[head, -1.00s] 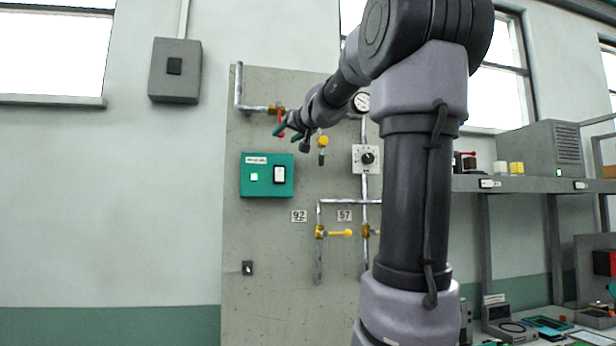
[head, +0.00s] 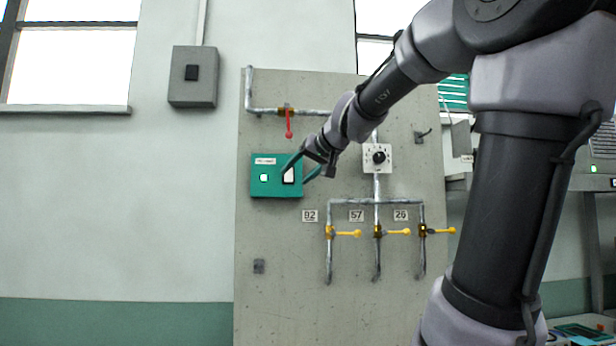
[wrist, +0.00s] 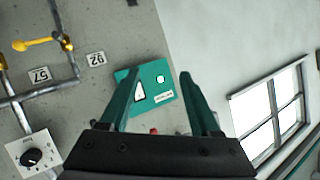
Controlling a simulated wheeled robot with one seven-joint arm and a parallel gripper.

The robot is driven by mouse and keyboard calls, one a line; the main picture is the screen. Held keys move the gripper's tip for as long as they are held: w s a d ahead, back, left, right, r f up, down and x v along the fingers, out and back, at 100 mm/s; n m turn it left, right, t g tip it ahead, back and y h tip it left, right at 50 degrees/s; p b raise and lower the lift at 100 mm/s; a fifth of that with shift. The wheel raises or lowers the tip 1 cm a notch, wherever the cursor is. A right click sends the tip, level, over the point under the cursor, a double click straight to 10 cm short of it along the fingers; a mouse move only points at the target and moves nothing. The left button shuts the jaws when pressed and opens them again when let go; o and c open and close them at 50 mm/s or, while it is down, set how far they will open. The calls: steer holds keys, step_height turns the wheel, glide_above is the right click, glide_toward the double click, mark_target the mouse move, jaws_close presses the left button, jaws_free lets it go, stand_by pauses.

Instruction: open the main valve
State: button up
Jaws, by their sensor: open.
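The valve with the red lever (head: 289,127) sits on the upper horizontal pipe, and I take it for the main valve. Its lever hangs straight down, crosswise to the pipe. My gripper (head: 302,171) is open and empty, below and right of the red lever, in front of the right part of the green box (head: 262,188). In the wrist view the open fingers (wrist: 160,80) frame the green box (wrist: 163,98). Only a bit of red (wrist: 154,131) shows there above the gripper body. I see no contact with the lever.
Three valves with yellow levers (head: 347,234) sit on the lower pipes under labels 92, 57 and 26, levers sideways. A dial box (head: 378,158) is right of my gripper. A grey box (head: 193,77) hangs upper left.

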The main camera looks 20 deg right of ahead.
steer(key=shift+s+f, duration=0.5)
